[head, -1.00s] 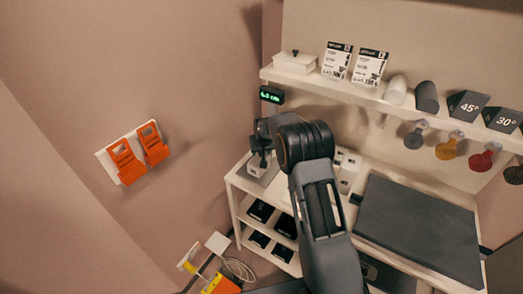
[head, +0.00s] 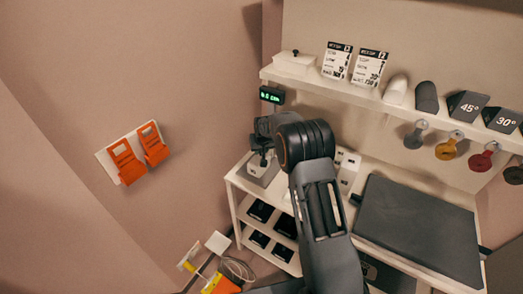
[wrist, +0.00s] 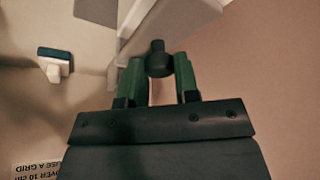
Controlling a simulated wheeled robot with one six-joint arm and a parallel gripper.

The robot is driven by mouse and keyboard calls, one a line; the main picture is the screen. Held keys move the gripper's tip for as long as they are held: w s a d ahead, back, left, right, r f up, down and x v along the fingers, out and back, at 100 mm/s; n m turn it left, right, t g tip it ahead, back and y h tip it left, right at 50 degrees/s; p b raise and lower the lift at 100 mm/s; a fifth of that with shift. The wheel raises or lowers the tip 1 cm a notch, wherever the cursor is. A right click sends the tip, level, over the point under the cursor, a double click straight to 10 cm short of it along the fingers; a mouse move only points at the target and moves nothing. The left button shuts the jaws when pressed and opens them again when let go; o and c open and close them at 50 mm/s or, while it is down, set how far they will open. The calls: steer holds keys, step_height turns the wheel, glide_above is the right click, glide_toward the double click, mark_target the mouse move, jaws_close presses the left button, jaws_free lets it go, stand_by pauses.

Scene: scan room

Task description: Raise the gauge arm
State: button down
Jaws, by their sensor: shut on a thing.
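The gauge stands on the left end of the white shelf unit, with a grey base (head: 254,180) and a small black display (head: 271,96) lit green. The digits are too small to read surely. My gripper (head: 262,158) is over this base in the head view and hides most of the gauge arm. In the wrist view, the green fingers of my gripper (wrist: 157,80) are shut on a dark round knob (wrist: 157,60). A pale slab-like part (wrist: 172,22) shows just beyond the knob. How the knob joins it is not clear.
A wall shelf (head: 400,104) with cards, grey blocks and hanging coloured discs runs behind my arm. A dark flat pad (head: 418,230) lies on the counter at right. Orange clips (head: 140,154) hang on the left wall. The space left of the gauge is open.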

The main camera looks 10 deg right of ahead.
step_height(320, 180, up, 14)
steer(key=p, duration=0.4)
steer(key=shift+w, duration=0.1)
steer(key=c, duration=1.1)
jaws_free()
steer(key=shift+r, duration=0.1)
steer(key=shift+o, duration=1.2)
steer(key=shift+f, duration=0.2)
steer(key=b+v, duration=0.2)
steer(key=v, duration=1.2)
steer(key=shift+f, duration=0.1)
